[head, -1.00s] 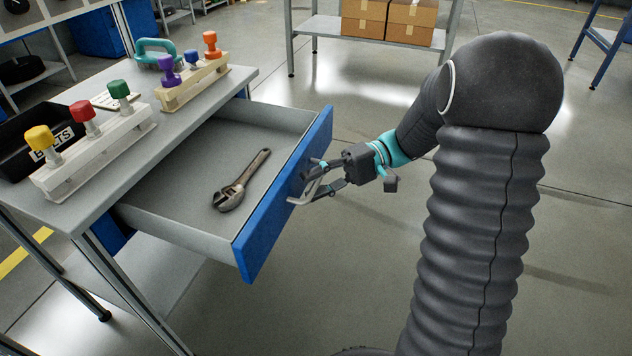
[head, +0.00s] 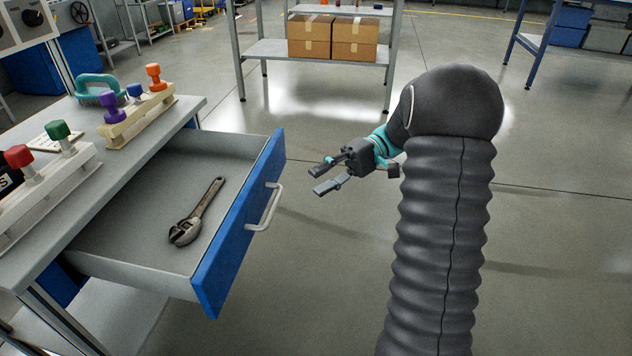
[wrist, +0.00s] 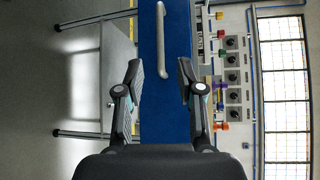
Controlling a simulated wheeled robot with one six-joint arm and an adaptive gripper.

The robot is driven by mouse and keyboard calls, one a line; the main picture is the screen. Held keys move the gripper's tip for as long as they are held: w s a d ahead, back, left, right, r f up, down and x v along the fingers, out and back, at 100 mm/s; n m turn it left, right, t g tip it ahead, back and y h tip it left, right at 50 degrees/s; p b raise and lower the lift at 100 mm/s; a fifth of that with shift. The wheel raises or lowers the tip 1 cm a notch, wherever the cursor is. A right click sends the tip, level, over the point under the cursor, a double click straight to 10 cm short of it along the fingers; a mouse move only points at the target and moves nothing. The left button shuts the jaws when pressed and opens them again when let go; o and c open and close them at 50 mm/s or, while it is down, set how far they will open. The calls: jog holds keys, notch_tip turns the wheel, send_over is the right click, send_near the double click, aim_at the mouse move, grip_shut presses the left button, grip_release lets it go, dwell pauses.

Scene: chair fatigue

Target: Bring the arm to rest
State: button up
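My gripper (head: 322,178) is open and empty in the head view, to the right of the open drawer (head: 235,240) and apart from its handle (head: 266,207). In the wrist view the two fingers of my gripper (wrist: 160,75) stand wide apart. The blue drawer front (wrist: 164,118) and its pale handle (wrist: 161,40) show between and beyond them. The drawer is pulled out from the grey workbench (head: 150,148). An adjustable wrench (head: 197,212) lies inside it.
On the bench stand racks with coloured knobs (head: 137,118) and a teal-handled item (head: 101,85). A shelf (head: 262,47) with cardboard boxes (head: 332,37) stands behind. Another blue-legged table (head: 535,45) is at the back right. The floor right of the drawer is clear.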

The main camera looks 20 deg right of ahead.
dwell(0.4)
jog(key=s+d+f+m+t+h, duration=0.2)
jog(key=s+f+m+h, duration=0.45)
jog(key=f+h, duration=0.3)
jog(key=s+a+r+n+t+h+p, duration=0.2)
jog(key=s+a+r+n+t+h, duration=0.2)
jog(key=s+r, duration=0.9)
jog(key=t+h, duration=0.2)
jog(key=t, duration=0.2)
jog(key=shift+s+a+r+t, duration=0.15)
jog(key=shift+s+a+t, duration=0.05)
jog(key=shift+s+t, duration=0.1)
